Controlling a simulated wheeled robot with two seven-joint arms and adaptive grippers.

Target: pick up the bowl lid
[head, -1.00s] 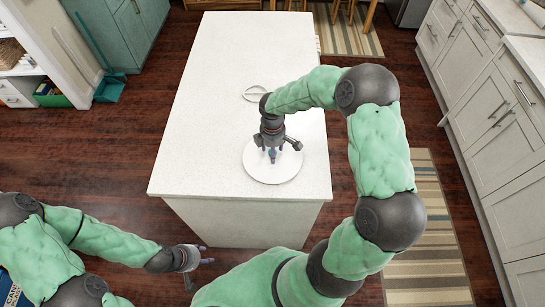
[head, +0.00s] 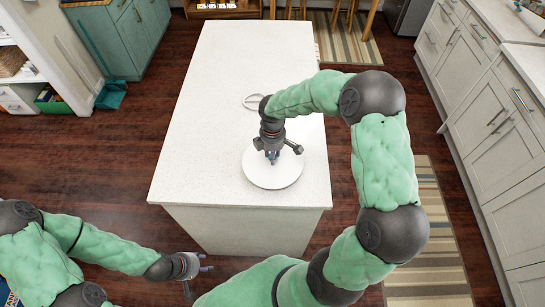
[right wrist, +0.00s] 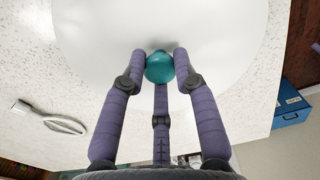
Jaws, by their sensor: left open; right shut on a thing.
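The bowl lid is a wide, round white disc (head: 272,176) at the near right of the white island top. In the right wrist view, the lid (right wrist: 215,65) fills the upper middle and has a round teal knob (right wrist: 160,68) at its centre. My right gripper (head: 272,158) is above the lid, and its purple fingers are shut on the knob, also seen in the right wrist view (right wrist: 160,64). I cannot tell whether the lid touches the countertop. My left gripper (head: 203,268) is open and empty, low over the floor, left of the island.
A grey ring-shaped object (head: 247,102) lies on the island top (head: 205,140), beyond the lid and partly behind my right wrist. The left half of the top is clear. White cabinets (head: 500,140) line the right side. A striped rug (head: 430,250) lies between.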

